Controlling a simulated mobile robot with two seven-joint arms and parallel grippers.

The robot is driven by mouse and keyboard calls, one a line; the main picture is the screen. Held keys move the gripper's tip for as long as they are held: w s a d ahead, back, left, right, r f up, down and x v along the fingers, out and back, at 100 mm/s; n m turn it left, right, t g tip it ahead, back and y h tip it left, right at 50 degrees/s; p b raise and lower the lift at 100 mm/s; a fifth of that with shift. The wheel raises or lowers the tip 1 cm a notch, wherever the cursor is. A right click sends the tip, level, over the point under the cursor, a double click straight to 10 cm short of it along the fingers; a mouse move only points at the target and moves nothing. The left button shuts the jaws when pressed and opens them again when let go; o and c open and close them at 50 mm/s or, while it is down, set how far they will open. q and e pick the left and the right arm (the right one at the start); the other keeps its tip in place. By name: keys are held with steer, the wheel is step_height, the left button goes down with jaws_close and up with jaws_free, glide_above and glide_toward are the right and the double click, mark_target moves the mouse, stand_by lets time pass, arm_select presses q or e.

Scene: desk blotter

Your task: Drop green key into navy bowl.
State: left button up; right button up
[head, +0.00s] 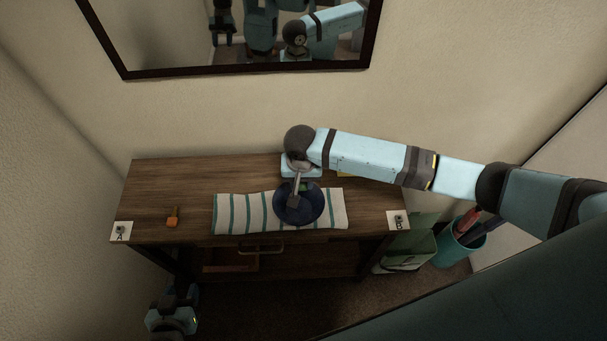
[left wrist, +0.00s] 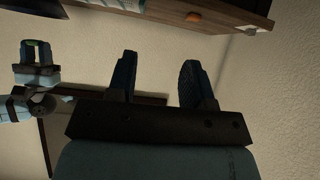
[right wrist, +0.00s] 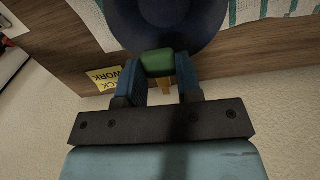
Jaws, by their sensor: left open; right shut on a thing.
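The navy bowl (head: 290,214) stands on a striped cloth on the desk; it also shows at the top of the right wrist view (right wrist: 178,12). My right gripper (head: 305,190) is over the bowl, seen from above. It is shut on the green key (right wrist: 158,62), with the green head between the fingertips and a yellowish shaft (right wrist: 167,88) partly hidden below it. Whether the key touches the bowl I cannot tell. My left gripper (left wrist: 160,65) is open and empty, low in front of the desk's left end.
An orange key-like thing (head: 173,217) lies on the desk's left part. The striped cloth (head: 229,212) lies under the bowl. Cards A (head: 121,231) and B (head: 397,220) mark the front corners. A teal bin (head: 457,248) stands right of the desk. A mirror (head: 120,62) hangs behind.

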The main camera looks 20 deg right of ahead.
steer(key=b, duration=0.5)
glide_above(302, 204)
step_height(302, 204, down, 6)
steer(key=shift+r, duration=0.25)
steer(key=shift+f, duration=0.25)
steer(key=shift+r, duration=0.1)
arm_select(q)
steer(key=f, duration=0.3)
steer(key=shift+w+d+f+m+h, duration=0.2)
steer(key=shift+w+d+m+h, duration=0.1)
steer(key=shift+d, duration=0.05)
arm_select(e)
steer(key=o, duration=1)
steer(key=shift+c, duration=0.2)
steer(key=shift+r, duration=0.1)
arm_select(q)
steer(key=shift+f+b, duration=0.3)
steer(key=shift+f, duration=0.05)
arm_select(e)
step_height(302, 204, up, 14)
steer(key=shift+f, duration=0.2)
